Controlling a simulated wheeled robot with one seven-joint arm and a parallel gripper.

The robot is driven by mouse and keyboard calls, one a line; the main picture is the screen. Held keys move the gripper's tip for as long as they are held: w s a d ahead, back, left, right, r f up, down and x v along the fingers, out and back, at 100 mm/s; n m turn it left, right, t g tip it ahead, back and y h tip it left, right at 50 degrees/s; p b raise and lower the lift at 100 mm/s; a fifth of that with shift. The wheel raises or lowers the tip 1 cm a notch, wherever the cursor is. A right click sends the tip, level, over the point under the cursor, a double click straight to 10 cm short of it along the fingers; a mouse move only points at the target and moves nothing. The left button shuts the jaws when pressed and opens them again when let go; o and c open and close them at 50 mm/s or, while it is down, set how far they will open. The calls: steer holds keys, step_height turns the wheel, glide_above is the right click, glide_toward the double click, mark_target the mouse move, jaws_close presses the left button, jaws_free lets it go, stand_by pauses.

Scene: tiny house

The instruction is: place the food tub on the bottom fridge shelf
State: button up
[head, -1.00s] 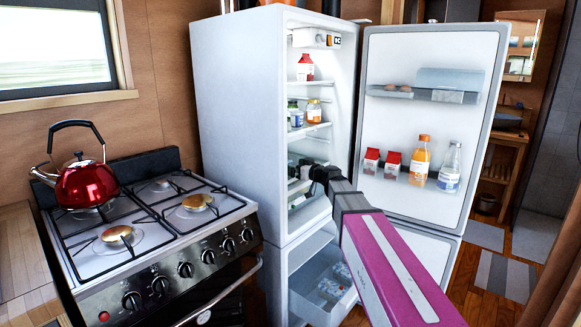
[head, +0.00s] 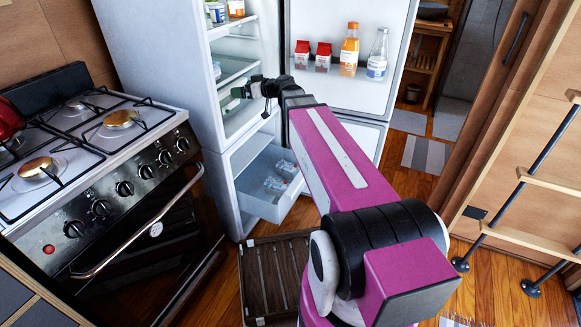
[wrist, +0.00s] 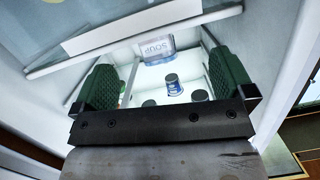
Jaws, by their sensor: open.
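A tub labelled SOUP (wrist: 157,48), white with a blue label, shows inside the fridge in the wrist view. It stands beyond my fingertips with a visible space between. I take it to be the food tub; I cannot make it out in the head view. My gripper (wrist: 164,82) is open and empty, its green fingers wide apart. In the head view my gripper (head: 247,92) is at the fridge's open front, level with the lower shelves. The fridge (head: 150,60) is open.
A blue-labelled can (wrist: 173,85) and other round lids stand near the tub. The open fridge door (head: 340,90) holds cartons and bottles on the right. An open drawer (head: 262,203) juts out below. The stove (head: 110,165) stands left, and a slatted brown mat (head: 277,280) lies on the floor.

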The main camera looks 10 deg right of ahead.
steer(key=s+d+f+m+g+h, duration=0.25)
steer(key=s+f, duration=0.25)
steer(key=f, duration=0.3)
steer(key=s+d+f+m+g+h, duration=0.1)
steer(key=s+f+g+h, duration=0.15)
steer(key=s+f, duration=0.4)
steer(key=s+d+f+m+g+h, duration=0.4)
steer(key=s+d+f+m+h, duration=0.2)
steer(key=s+d+f, duration=0.5)
steer(key=shift+s+d+f+h, duration=0.15)
steer(key=shift+s+f+h, duration=0.05)
steer(key=shift+f+h, duration=0.75)
steer(key=shift+r, duration=0.1)
